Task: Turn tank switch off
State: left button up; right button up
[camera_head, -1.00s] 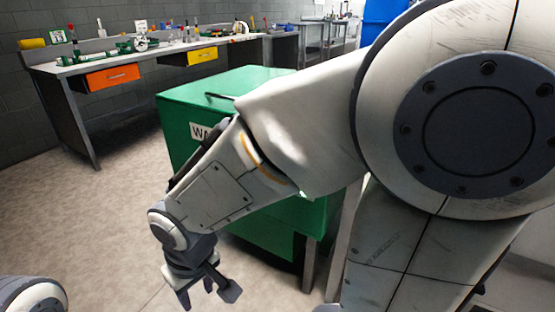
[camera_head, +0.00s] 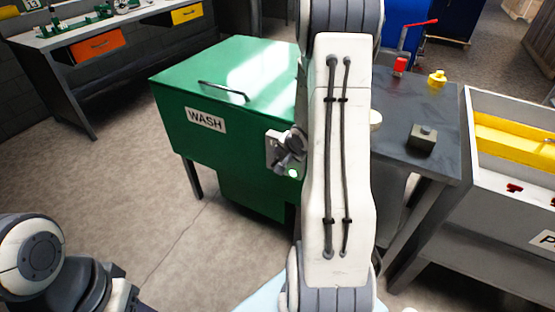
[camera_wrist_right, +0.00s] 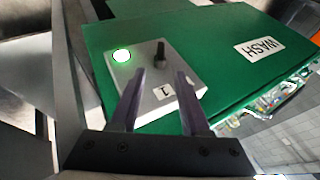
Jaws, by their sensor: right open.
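The green wash tank (camera_head: 235,75) stands in the middle of the head view, with a WASH label on its front. A light grey switch box (camera_head: 271,150) is on its front near the right end. In the right wrist view, the switch box (camera_wrist_right: 182,88) has a lit green lamp (camera_wrist_right: 122,55), a black knob (camera_wrist_right: 160,52) and a "1" label. My right gripper (camera_wrist_right: 160,73) is open, its fingertips over the box on either side of the knob's line. In the head view the right gripper (camera_head: 289,154) is partly hidden at the box. Only left arm links show at lower left.
A grey table (camera_head: 400,150) right of the tank holds a red item, a yellow item and a small dark box (camera_head: 422,139). A grey bin unit (camera_head: 500,220) stands at the right. A workbench (camera_head: 60,38) with drawers is at back left. The floor in front is clear.

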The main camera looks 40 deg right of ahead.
aim_at(279, 159)
jog(key=b+x, duration=0.2)
jog(key=x, duration=0.5)
jog(key=shift+w+f, duration=0.2)
jog(key=shift+f, duration=0.15)
grip_shut()
